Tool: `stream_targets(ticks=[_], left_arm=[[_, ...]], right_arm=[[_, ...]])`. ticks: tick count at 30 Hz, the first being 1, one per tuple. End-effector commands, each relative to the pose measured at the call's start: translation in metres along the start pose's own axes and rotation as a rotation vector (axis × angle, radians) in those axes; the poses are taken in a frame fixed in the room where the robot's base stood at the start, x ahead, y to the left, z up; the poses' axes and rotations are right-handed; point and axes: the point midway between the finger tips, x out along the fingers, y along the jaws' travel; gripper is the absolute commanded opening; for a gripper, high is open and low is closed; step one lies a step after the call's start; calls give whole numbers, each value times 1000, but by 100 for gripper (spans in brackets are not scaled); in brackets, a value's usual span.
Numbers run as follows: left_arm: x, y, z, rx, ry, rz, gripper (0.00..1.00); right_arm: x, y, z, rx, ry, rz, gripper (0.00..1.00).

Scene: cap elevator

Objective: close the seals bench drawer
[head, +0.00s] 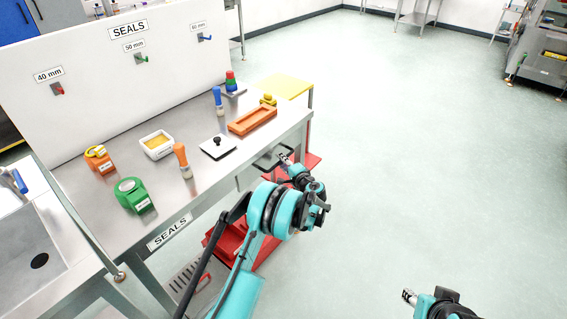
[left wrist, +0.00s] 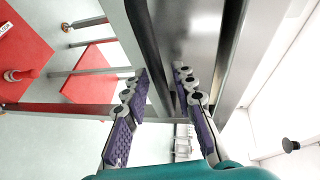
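The seals bench (head: 110,225) is a steel table with a SEALS label on its front edge. Its drawer (head: 268,158) shows as a dark-rimmed grey shape sticking out past the front edge, near the bench's right end. My left gripper (head: 285,157) is at the drawer's outer right side. In the left wrist view the two purple-padded fingers of my left gripper (left wrist: 160,90) are apart, with grey metal edges beyond and between them; contact cannot be told. My right gripper (head: 408,297) is at the lower right, away from the bench; its fingers are too small to judge.
On the bench stand an orange tray (head: 252,120), a white bin (head: 156,145), a green tape roll (head: 131,194) and brushes. Red shelving or bins (head: 230,240) sit under it. A white backboard (head: 110,80) stands behind. The floor to the right is clear.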

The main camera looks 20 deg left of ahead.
Motion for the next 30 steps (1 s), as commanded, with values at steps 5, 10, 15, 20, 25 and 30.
stream_targets(ticks=[5, 10, 15, 20, 25, 30], left_arm=[[0, 0, 0, 0, 0, 0, 32], [-4, 0, -1, 0, 1, 0, 32], [-28, 0, -1, 1, 3, 0, 32], [-64, 0, -1, 1, 4, 0, 32], [-97, 0, -1, 0, 3, 0, 32], [-116, 0, 0, 0, 1, 0, 32]], right_arm=[[0, 0, 0, 0, 0, 0, 39], [0, 0, 0, 0, 0, 0, 39], [0, 0, 0, 0, 0, 0, 39], [0, 0, 0, 0, 0, 0, 39], [0, 0, 0, 0, 0, 0, 39], [0, 0, 0, 0, 0, 0, 39]])
